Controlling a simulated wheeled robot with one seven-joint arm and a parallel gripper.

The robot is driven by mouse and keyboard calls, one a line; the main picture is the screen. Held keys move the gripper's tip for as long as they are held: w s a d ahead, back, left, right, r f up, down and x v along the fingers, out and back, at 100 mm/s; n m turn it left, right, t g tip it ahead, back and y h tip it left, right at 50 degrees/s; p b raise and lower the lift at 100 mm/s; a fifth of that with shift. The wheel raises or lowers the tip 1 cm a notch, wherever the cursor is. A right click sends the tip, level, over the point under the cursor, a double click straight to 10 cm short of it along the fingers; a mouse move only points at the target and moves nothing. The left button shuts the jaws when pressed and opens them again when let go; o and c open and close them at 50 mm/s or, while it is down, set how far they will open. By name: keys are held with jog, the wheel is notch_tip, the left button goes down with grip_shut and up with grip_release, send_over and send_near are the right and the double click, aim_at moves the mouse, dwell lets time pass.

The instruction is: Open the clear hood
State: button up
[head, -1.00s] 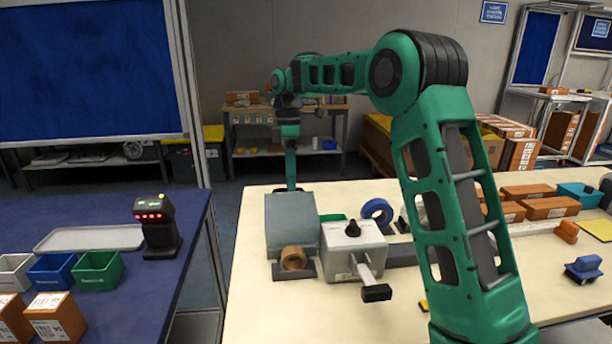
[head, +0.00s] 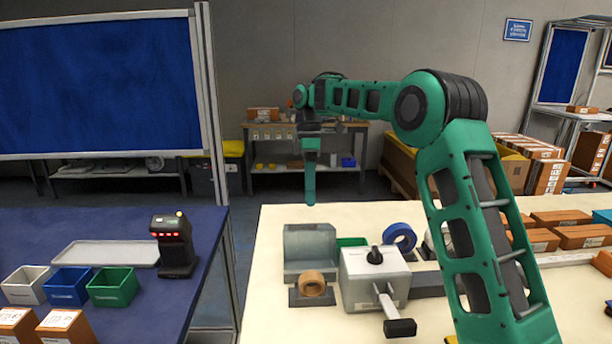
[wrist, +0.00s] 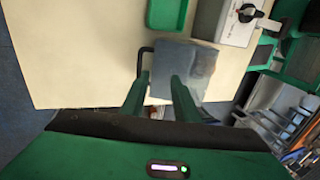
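The clear hood (head: 309,240) is a grey, see-through box shape on the left part of the cream table. It stands up behind a brown tape roll (head: 312,283), which shows uncovered in front. In the wrist view the hood (wrist: 190,58) lies beyond my fingertips, with a dark loop handle (wrist: 141,62) at its left side. My gripper (head: 310,200) hangs above and behind the hood, with a gap to its top edge in the head view. In the wrist view the two fingers of my gripper (wrist: 160,80) are apart with nothing between them.
A white box with a black knob and lever (head: 376,278) stands right of the hood. A blue tape roll (head: 400,236) and a green tray (wrist: 167,14) are close by. A blue table with a scanner (head: 173,245) and bins is at left.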

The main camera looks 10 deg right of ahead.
jog(key=v, duration=0.8)
jog(key=shift+w+r, duration=0.2)
jog(key=s+d+f+m+t, duration=0.1)
jog(key=s+d+m, duration=0.65)
jog(key=s, duration=0.35)
jog(key=s+d+f+m+t, duration=0.1)
jog(key=s+d+f+m, duration=0.1)
jog(key=s+d+m, duration=0.65)
jog(key=s+d+f+m, duration=0.2)
jog(key=s+f, duration=0.2)
jog(key=s, duration=0.5)
jog(key=s+d+f+m+t, duration=0.1)
jog(key=s+f, duration=0.3)
jog(key=s, duration=0.5)
jog(key=s+d+f+m, duration=0.3)
jog(key=s+f, duration=0.2)
jog(key=s, duration=0.5)
jog(key=shift+d, duration=0.25)
